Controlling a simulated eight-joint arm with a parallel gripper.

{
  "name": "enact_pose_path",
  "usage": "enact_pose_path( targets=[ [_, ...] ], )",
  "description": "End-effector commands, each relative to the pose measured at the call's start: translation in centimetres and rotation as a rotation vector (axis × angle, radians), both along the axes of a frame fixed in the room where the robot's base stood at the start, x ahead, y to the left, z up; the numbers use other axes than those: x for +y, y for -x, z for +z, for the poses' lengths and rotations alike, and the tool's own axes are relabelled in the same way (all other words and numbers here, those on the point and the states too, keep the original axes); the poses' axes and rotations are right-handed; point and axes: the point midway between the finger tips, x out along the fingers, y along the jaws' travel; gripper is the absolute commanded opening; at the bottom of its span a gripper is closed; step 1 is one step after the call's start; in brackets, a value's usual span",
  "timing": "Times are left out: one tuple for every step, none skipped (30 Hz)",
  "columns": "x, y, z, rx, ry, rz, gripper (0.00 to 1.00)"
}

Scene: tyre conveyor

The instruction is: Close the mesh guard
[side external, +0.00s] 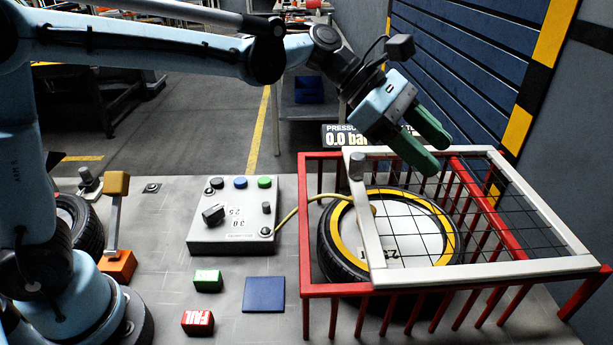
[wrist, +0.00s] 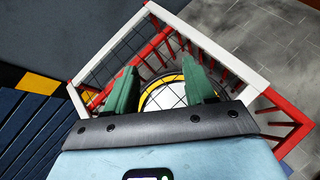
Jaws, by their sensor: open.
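The mesh guard (side external: 482,268) is a white frame with black wire mesh, lying flat across the top of the red cage (side external: 303,225). It sits toward the right, leaving a strip of the cage open on its left. A grey knob (side external: 356,166) stands at its far left corner. A tyre with a yellow-ringed white wheel (side external: 337,262) lies inside, mostly under the mesh. My gripper (side external: 437,155) has green fingers, apart and empty, above the guard's far side. In the wrist view, the guard's white frame (wrist: 195,38) passes beyond the fingers (wrist: 160,65); I cannot tell if they touch it.
A control box (side external: 233,232) with buttons stands left of the cage, with a yellow hose (side external: 290,212) running to the wheel. Green (side external: 208,281) and red (side external: 198,322) blocks and a blue pad (side external: 264,294) lie in front. A wall (side external: 455,75) rises behind the cage.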

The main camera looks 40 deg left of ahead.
Motion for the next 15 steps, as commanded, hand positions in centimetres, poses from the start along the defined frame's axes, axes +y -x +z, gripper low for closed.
enact_pose_path(
  targets=[
    [0.5, -0.8, 0.1, 0.019, -0.101, -0.032, 0.54],
    [0.9, -1.1, 0.0, 0.033, -0.164, -0.048, 0.54],
    [1.7, -1.4, 0.1, 0.051, -0.248, -0.067, 0.54],
    [2.3, -1.6, 0.2, 0.066, -0.312, -0.078, 0.54],
    [3.0, -1.8, 0.3, 0.082, -0.376, -0.089, 0.54],
    [4.1, -1.9, 0.6, 0.101, -0.460, -0.099, 0.54],
    [4.9, -2.0, 0.8, 0.117, -0.520, -0.104, 0.54],
    [5.7, -2.1, 1.1, 0.131, -0.578, -0.108, 0.54],
    [6.9, -2.1, 1.5, 0.150, -0.651, -0.109, 0.54],
    [7.7, -2.1, 1.8, 0.163, -0.701, -0.108, 0.54],
    [8.4, -2.0, 2.2, 0.175, -0.746, -0.107, 0.54],
    [9.4, -2.0, 2.6, 0.189, -0.802, -0.105, 0.54],
    [10.0, -1.9, 2.9, 0.199, -0.836, -0.101, 0.54],
    [10.5, -1.8, 3.2, 0.207, -0.867, -0.098, 0.54],
    [11.1, -1.8, 3.5, 0.217, -0.900, -0.094, 0.54]
  ],
)
